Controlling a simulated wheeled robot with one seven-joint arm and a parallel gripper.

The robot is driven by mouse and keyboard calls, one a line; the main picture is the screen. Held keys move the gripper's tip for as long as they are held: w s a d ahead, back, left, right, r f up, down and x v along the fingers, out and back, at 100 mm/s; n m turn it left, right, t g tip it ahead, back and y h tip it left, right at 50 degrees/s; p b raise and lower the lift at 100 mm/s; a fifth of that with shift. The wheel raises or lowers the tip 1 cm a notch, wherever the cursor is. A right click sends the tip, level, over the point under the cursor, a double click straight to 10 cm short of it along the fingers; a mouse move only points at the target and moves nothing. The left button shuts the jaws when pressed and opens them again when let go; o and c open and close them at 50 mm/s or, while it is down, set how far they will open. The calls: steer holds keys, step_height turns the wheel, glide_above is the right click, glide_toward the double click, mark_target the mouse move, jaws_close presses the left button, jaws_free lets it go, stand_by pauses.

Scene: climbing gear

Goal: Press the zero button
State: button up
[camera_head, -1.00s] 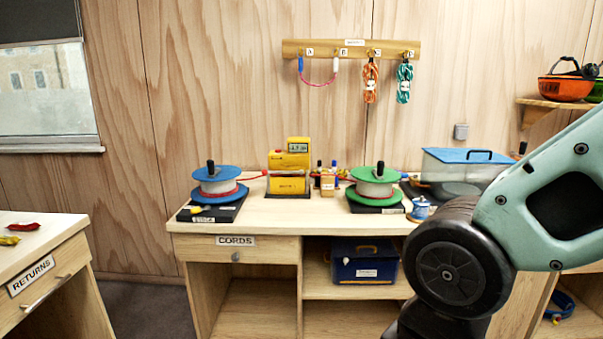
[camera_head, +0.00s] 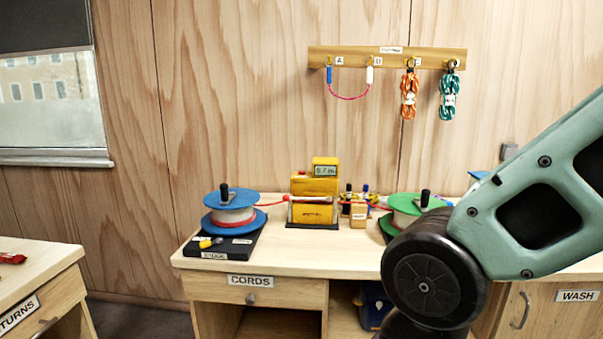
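A yellow metering device (camera_head: 314,200) with a small display (camera_head: 326,171) on top stands on the bench between two reels. The display shows digits that are too small to read surely. A small red spot, perhaps a button (camera_head: 302,173), shows on the device's upper left; I cannot read any label on it. A red cord runs from the blue reel (camera_head: 231,213) to the device and on toward the green reel (camera_head: 410,207). My arm fills the right side of the view and covers part of the green reel. My gripper is not in view.
The wooden bench (camera_head: 279,256) has a drawer labelled CORDS and clear front space. A returns counter (camera_head: 40,262) stands at the left. Small bottles (camera_head: 359,200) stand right of the device. A peg rail (camera_head: 387,58) with cords hangs above. A WASH cupboard (camera_head: 552,306) is at the right.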

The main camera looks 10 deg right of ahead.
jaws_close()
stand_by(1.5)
